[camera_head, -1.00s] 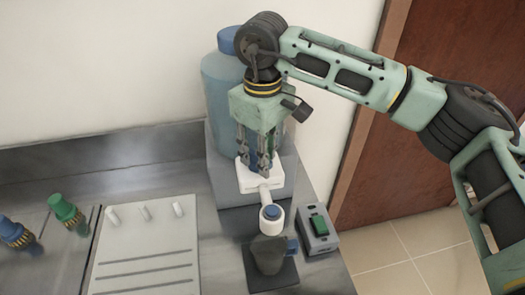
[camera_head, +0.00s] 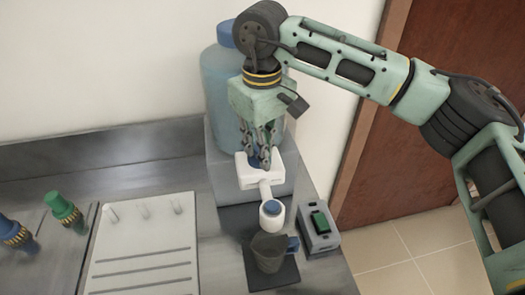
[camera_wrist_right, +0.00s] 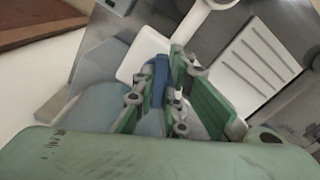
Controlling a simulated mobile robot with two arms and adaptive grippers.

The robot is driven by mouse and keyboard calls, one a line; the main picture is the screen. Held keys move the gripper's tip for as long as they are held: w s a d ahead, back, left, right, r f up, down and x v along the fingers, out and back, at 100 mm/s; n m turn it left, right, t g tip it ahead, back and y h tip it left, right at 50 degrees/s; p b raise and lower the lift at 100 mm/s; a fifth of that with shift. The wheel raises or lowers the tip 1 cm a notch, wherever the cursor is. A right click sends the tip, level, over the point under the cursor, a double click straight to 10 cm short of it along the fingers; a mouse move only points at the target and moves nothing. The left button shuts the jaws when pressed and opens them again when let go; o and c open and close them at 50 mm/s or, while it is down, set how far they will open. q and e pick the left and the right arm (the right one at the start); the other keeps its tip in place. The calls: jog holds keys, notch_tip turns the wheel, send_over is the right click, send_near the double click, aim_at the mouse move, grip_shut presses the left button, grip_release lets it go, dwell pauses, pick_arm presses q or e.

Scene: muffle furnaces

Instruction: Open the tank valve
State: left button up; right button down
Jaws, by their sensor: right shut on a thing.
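The tank (camera_head: 222,85) is a translucent blue bottle with a blue cap, on a grey block against the wall, partly hidden by my right arm. At its front is a white valve body (camera_head: 262,182) with a spout ending in a round white piece with a blue top (camera_head: 272,208). My right gripper (camera_head: 259,160) points down over the valve body and is shut on the small blue valve handle (camera_wrist_right: 160,82), which shows between the fingers in the wrist view. The handle's exact angle is hard to tell. My left gripper is not in view.
A dark grey cup (camera_head: 268,252) stands on a dark pad (camera_head: 272,279) below the spout. A grey box with a green switch (camera_head: 320,222) is to its right. A white slotted board with pegs (camera_head: 145,250) and green and blue fittings (camera_head: 65,211) lie left.

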jog(key=m+b, duration=0.1)
jog(key=m, duration=0.2)
jog(key=shift+a+b, duration=0.1)
jog(key=shift+b, duration=0.3)
jog(key=shift+s+a+m+b, duration=0.1)
jog(key=shift+m+b, duration=0.35)
jog(key=shift+m, duration=0.65)
jog(key=c, duration=1.8)
grip_release()
jog(key=shift+r, duration=0.1)
notch_tip(320, 180, up, 12)
